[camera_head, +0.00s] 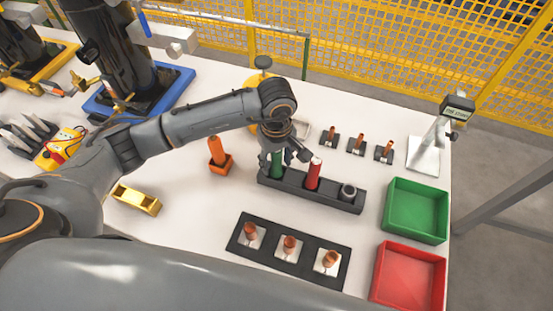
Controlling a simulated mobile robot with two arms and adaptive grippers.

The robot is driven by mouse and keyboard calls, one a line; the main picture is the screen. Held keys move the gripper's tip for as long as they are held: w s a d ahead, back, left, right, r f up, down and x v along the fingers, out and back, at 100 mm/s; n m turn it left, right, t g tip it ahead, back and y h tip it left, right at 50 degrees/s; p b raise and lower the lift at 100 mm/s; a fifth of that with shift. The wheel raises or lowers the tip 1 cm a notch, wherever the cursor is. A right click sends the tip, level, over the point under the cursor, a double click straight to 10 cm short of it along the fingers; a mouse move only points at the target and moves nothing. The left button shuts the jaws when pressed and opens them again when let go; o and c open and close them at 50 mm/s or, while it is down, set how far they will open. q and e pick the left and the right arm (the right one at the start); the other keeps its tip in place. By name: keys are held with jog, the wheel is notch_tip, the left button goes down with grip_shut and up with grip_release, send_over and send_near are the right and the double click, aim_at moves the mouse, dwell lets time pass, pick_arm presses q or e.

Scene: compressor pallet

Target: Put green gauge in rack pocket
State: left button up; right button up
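The green gauge (277,164) stands upright at the left end of the dark rack (331,198), and appears seated in its left pocket. My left gripper (284,157) is right above it, pointing down, with its fingers spread to either side of the gauge's top. It looks open; the gripper hides the gauge's upper end, so contact is unclear. A red gauge (313,174) stands upright in the middle pocket, close to the right finger. A dark round piece with a grey top (348,192) is at the right pocket. My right gripper is not in view.
A green bin (417,184) and a red bin (380,275) stand at the right. A black plate (268,264) with copper-coloured parts lies in front. An orange holder (219,166) is left of the rack. A display stand (430,150) is at the back right.

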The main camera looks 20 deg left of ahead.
pick_arm(q)
jog(key=shift+r, duration=0.3)
notch_tip(320, 180, up, 12)
jog(key=shift+f+b, duration=0.15)
jog(key=shift+b, duration=0.7)
